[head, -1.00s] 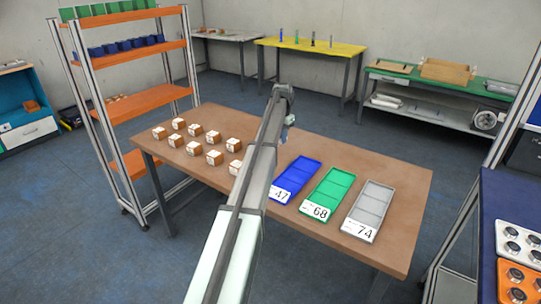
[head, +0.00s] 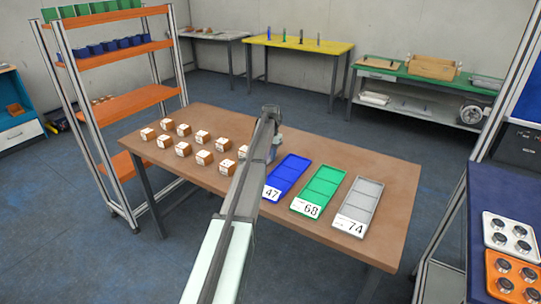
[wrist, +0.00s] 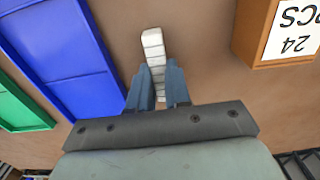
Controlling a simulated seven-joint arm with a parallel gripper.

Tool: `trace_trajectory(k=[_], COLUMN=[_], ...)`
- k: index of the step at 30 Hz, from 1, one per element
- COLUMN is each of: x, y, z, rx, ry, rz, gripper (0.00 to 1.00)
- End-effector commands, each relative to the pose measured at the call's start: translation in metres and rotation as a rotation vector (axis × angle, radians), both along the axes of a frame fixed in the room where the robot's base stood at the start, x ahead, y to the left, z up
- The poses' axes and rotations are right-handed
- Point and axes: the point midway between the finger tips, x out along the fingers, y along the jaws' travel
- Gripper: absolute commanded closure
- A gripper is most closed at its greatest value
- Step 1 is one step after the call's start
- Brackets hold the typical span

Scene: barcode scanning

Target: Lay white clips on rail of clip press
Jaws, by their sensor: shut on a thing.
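My gripper (wrist: 158,82) is shut on a white segmented strip, the white clips (wrist: 153,45), which extends beyond the blue-grey fingertips over the brown tabletop. In the head view my arm hides most of the gripper and the clips, near the back edge of the brown table between the boxes and the blue tray. Whether the strip touches the tabletop I cannot tell. I cannot make out a clip press or its rail in either view.
The brown table (head: 395,190) holds several labelled brown boxes (head: 204,158) at left. A blue tray (head: 287,177), green tray (head: 319,191) and grey tray (head: 357,206) stand at right. An orange-shelved rack (head: 122,102) is beyond its left end; a blue bench (head: 483,187) is at right.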

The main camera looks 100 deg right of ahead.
Motion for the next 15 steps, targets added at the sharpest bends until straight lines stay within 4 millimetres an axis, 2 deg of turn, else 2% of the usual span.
trace_trajectory(k=[8,9,15], x=[0.0,0.0,-0.0001], y=[-0.0001,-0.0001,-0.0001], z=[-0.0027,-0.0028,-0.0025], rx=[0.0,0.0,0.0], ry=[0.0,0.0,0.0], rz=[0.0,0.0,0.0], gripper=[1.0,0.8,0.61])
